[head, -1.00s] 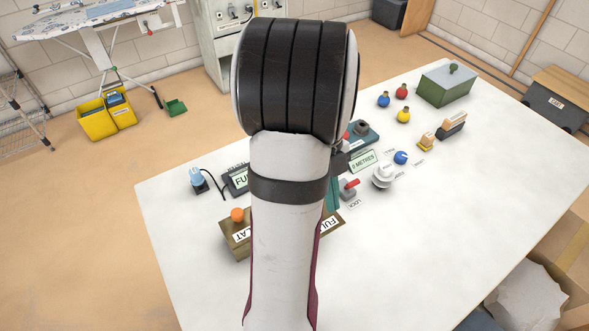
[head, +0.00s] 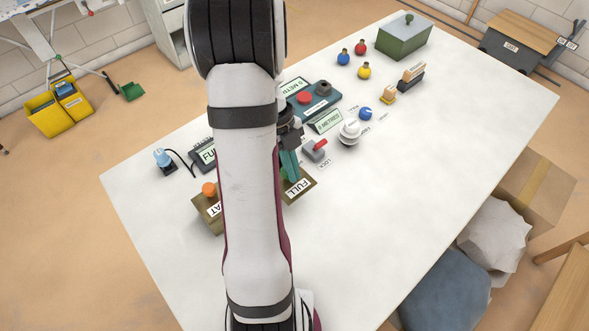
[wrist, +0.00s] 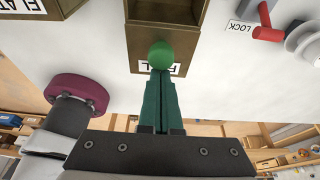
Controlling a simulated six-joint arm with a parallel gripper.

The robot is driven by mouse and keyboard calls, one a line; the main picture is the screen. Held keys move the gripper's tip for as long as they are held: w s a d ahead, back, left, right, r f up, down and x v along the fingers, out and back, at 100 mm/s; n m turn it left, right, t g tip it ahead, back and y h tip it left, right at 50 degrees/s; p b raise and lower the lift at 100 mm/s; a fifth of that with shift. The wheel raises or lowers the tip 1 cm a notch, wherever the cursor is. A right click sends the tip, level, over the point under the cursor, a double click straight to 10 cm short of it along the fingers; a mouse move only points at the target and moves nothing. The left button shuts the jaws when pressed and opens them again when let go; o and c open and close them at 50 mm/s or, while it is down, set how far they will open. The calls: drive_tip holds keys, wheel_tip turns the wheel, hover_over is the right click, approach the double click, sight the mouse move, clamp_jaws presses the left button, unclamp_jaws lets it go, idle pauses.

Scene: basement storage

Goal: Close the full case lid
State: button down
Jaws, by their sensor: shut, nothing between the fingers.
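The brown full case (head: 303,190) stands at the near left of the white table, partly hidden by my arm in the head view. In the wrist view the full case (wrist: 133,45) shows an open, empty-looking dark interior. A green ball knob (wrist: 160,55) sits at its labelled side and covers part of the label. I cannot tell how the lid is angled. My gripper (wrist: 160,76) is shut and empty, its teal fingertips at or just beside the knob; contact is unclear. My gripper (head: 291,172) also shows over the case in the head view.
The flat case (head: 209,213) with an orange knob stands left of the full case. A lock switch with a red lever (head: 317,150) and a white dial (head: 350,131) are close on the right. The table's right and front areas are clear.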

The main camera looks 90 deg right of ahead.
drive_tip(key=w+d, duration=0.5)
drive_tip(key=shift+w+d, duration=0.3)
drive_tip(key=shift+s+a, duration=0.1)
drive_tip(key=shift+s, duration=0.05)
drive_tip(key=s+a, duration=0.2)
drive_tip(key=shift+s+a, duration=0.25)
drive_tip(key=shift+a, duration=0.05)
drive_tip(key=v, duration=1)
drive_tip(key=w+a+r+n+h, duration=0.1)
drive_tip(key=w+a+r+n, duration=0.3)
drive_tip(key=w+a+n, duration=0.75)
drive_tip(key=w+a+n+t, duration=0.1)
drive_tip(key=w+a+n, duration=0.2)
drive_tip(key=a+n, duration=0.55)
drive_tip(key=s+a+n, duration=0.3)
drive_tip(key=a+n, duration=0.6)
drive_tip(key=a, duration=0.1)
drive_tip(key=s+a+f+n+t, duration=0.1)
drive_tip(key=s+a+n, duration=0.2)
drive_tip(key=a+n, duration=0.6)
drive_tip(key=shift+a+f+n, duration=0.3)
drive_tip(key=shift+a+n, duration=0.1)
drive_tip(key=shift+n, duration=0.3)
